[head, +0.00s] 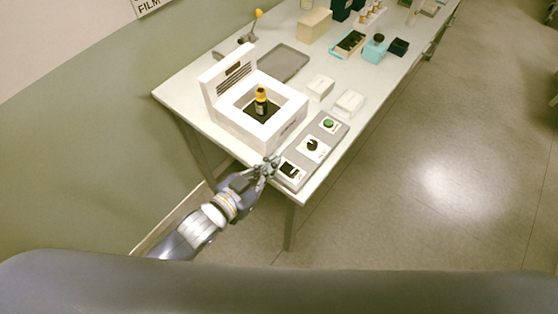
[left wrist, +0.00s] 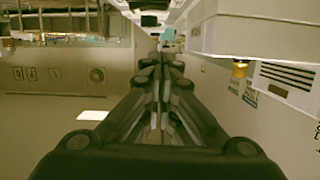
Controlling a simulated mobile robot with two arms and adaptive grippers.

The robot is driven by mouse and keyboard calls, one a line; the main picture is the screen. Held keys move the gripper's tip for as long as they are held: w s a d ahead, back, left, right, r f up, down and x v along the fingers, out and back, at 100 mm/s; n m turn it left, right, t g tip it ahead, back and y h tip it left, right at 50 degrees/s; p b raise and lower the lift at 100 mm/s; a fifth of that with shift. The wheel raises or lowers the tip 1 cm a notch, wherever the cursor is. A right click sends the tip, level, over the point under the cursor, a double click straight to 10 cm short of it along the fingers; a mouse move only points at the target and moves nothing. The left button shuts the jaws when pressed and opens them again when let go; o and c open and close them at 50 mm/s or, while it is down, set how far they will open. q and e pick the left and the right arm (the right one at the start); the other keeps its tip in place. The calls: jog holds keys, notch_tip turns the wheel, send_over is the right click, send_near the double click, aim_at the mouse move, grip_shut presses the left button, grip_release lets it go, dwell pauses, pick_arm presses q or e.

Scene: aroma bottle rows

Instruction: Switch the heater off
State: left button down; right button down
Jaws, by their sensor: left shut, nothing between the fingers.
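The white heater (head: 257,108) stands at the near end of the table, with a dark bottle with a yellow cap (head: 261,101) in its square recess. In front of it lies a grey control panel (head: 318,150) with a black rocker switch (head: 290,170), a dark round knob (head: 312,145) and a green button (head: 329,124). My left gripper (head: 269,166) is shut and empty, just left of the switch by the panel's near end; contact cannot be told. In the left wrist view its fingers (left wrist: 160,72) are together. The switch's position is too small to read. My right gripper is out of view.
Two small white boxes (head: 320,87) (head: 349,102) sit beside the panel. The floor right of the table is clear.

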pick_arm(q)
jog(key=b+v, duration=0.1)
jog(key=v, duration=0.5)
jog(key=shift+a, duration=0.2)
jog(key=shift+w, duration=0.1)
